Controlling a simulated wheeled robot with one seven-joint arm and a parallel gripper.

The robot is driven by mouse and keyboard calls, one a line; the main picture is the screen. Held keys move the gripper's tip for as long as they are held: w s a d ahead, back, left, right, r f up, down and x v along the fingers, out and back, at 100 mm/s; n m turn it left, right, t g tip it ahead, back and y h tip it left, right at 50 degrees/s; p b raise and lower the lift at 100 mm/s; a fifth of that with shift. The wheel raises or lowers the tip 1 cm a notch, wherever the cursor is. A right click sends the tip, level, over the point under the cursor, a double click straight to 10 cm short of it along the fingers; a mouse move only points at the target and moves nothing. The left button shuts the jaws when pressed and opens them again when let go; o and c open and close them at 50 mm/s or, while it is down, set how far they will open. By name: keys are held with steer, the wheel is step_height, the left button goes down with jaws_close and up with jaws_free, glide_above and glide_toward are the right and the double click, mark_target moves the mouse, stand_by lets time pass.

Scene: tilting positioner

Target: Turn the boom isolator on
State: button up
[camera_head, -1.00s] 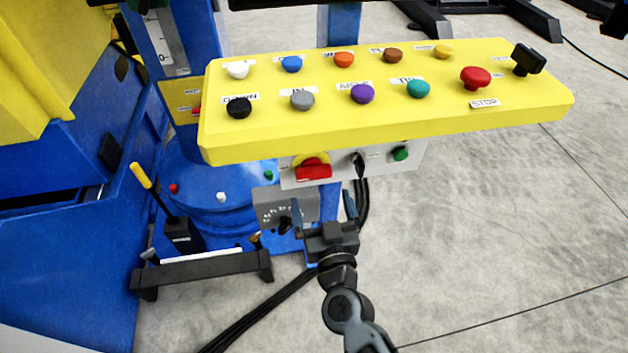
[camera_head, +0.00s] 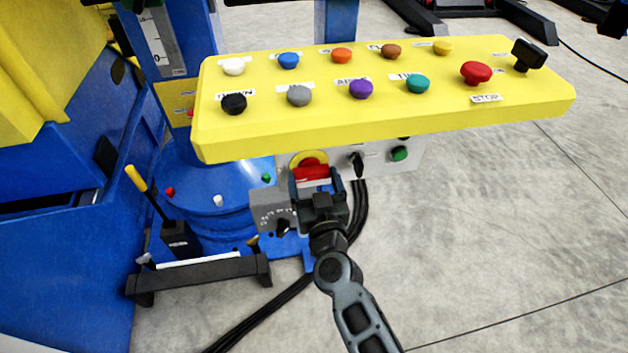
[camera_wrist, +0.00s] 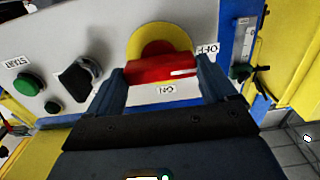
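The boom isolator appears to be the red handle (camera_wrist: 160,68) on a round yellow plate (camera_wrist: 158,40), on the grey panel under the yellow console. In the wrist view its handle lies roughly level, with a white mark on its right end. An OFF label (camera_wrist: 207,48) is at upper right and an ON label (camera_wrist: 168,89) below. In the head view the red handle (camera_head: 311,173) shows just above my gripper (camera_head: 316,182). My gripper's fingers (camera_wrist: 160,78) stand apart, one at each end of the handle. I cannot tell whether they touch it.
A black switch (camera_wrist: 77,80) and a green START button (camera_wrist: 27,85) share the panel. The yellow console (camera_head: 370,125) with several buttons overhangs it. A grey box (camera_head: 268,209) with a dark knob is close to my gripper's left. Floor at right is clear.

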steer(key=c, duration=0.5)
steer(key=shift+o, duration=0.2)
steer(key=m, duration=0.4)
steer(key=shift+d+p, duration=0.1)
steer(key=shift+p, duration=0.25)
steer(key=m, duration=0.3)
steer(key=shift+m, duration=0.3)
steer(key=m, duration=0.5)
steer(key=shift+f, duration=0.15)
steer(key=m+b, duration=0.1)
steer(key=m, duration=0.4)
steer(key=shift+m, duration=0.3)
